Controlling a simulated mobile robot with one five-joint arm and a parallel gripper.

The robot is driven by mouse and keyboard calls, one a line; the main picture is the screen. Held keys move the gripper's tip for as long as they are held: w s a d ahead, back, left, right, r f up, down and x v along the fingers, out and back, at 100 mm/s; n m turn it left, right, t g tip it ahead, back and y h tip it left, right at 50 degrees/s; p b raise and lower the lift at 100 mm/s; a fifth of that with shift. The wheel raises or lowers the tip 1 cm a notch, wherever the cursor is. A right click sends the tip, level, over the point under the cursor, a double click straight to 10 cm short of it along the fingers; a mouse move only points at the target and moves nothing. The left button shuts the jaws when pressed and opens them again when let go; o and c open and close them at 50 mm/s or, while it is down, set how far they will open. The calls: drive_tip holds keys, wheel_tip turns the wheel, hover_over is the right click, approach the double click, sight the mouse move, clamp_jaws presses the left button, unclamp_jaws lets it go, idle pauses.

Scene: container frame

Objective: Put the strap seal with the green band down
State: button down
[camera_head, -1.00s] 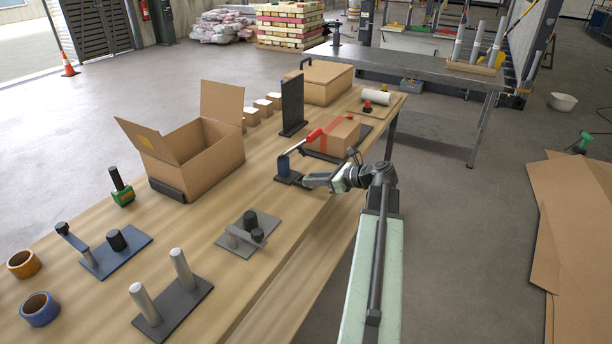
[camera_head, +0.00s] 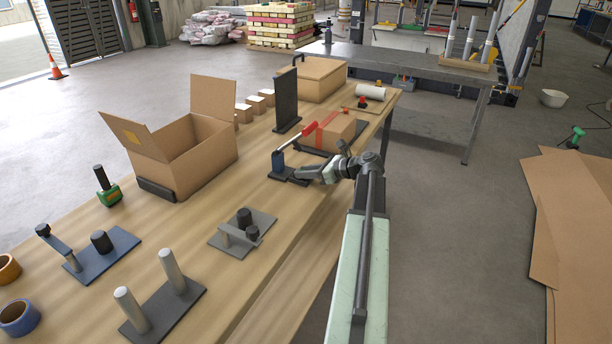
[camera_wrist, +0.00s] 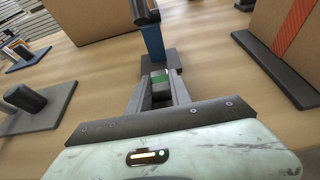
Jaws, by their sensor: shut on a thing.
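My gripper (camera_wrist: 159,88) is shut on the strap seal, a small dark piece with a green band (camera_wrist: 160,82). In the wrist view the seal sits between the fingertips, just in front of the dark base of a blue post. I cannot tell whether it touches the wooden table (camera_wrist: 100,80). In the head view my gripper (camera_head: 299,177) is low over the table's right side, beside the blue post (camera_head: 279,161) with its red-handled lever (camera_head: 309,127). The seal cannot be made out there.
A taped carton (camera_head: 330,132) stands on a dark plate behind the gripper. A dark upright panel (camera_head: 287,100) and an open box (camera_head: 190,155) stand to the left.

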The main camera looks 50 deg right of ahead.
drive_tip(key=shift+s+f+b, duration=0.15)
drive_tip(key=shift+f+b, duration=0.3)
drive_tip(key=shift+b, duration=0.1)
drive_tip(key=c, duration=1.2)
unclamp_jaws()
drive_tip(key=shift+a, duration=0.1)
drive_tip(key=shift+r, duration=0.15)
drive_tip(key=shift+r+p+v, duration=0.15)
drive_tip(key=shift+p+v, duration=1.3)
drive_tip(key=shift+v, duration=1.6)
drive_tip(key=shift+r+p+v, duration=0.1)
drive_tip(key=shift+p+v, duration=1.3)
drive_tip(key=shift+v, duration=1.65)
